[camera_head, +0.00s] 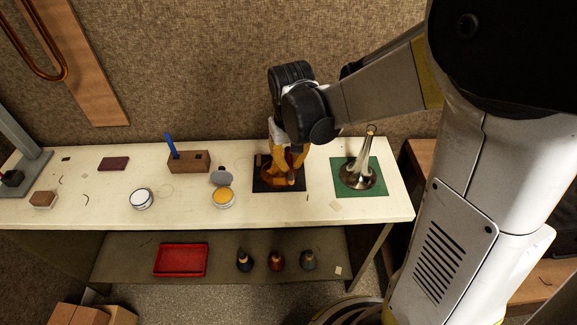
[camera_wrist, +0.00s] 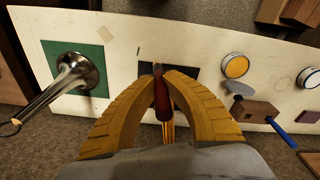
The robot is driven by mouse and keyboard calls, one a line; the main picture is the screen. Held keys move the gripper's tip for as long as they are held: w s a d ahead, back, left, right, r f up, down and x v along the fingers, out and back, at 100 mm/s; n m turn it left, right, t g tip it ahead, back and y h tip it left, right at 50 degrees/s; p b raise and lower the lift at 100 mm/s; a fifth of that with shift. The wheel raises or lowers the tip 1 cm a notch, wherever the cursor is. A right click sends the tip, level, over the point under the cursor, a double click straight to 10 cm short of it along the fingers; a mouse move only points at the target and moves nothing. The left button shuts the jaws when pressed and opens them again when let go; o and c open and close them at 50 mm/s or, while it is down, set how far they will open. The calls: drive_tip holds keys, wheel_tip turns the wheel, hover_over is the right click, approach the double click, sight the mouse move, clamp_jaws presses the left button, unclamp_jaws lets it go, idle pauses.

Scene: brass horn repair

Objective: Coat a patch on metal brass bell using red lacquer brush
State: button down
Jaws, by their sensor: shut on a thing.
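The brass bell (camera_head: 357,177) stands on a green mat (camera_head: 378,186) at the right of the bench, flared end down and narrow stem up. In the wrist view the bell (camera_wrist: 84,72) is left of my gripper. My gripper (camera_head: 283,178) is low over a black mat (camera_head: 294,185), left of the bell. In the wrist view my yellow fingers (camera_wrist: 160,72) are closed around a slim dark-red piece, which appears to be the red brush (camera_wrist: 162,95). The fingers hide much of it, and I cannot clearly make out its bristles.
An open tin with yellow-orange contents (camera_head: 222,197), a white tin (camera_head: 141,199) and a wooden block with a blue-handled tool (camera_head: 187,162) stand left of my gripper. A red tray (camera_head: 181,260) and small bottles (camera_head: 277,260) are on the lower shelf.

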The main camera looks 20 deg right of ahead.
drive_tip(key=w+d+f+b, duration=0.1)
drive_tip(key=w+f+b, duration=0.3)
drive_tip(key=f+b, duration=0.1)
drive_tip(key=shift+w+d+f+t+y, duration=0.15)
drive_tip(key=shift+d+f+t+y, duration=0.05)
drive_tip(key=shift+f+t+y, duration=0.1)
drive_tip(key=shift+w+d+f+b, duration=0.2)
drive_tip(key=shift+w+f+b, duration=0.45)
drive_tip(key=shift+f, duration=0.1)
idle(0.9)
drive_tip(key=shift+w+a, duration=0.8)
drive_tip(key=shift+a, duration=2.15)
drive_tip(key=s+d, duration=0.2)
drive_tip(key=d, duration=0.3)
drive_tip(key=shift+d+r, duration=0.15)
drive_tip(key=shift+d, duration=0.25)
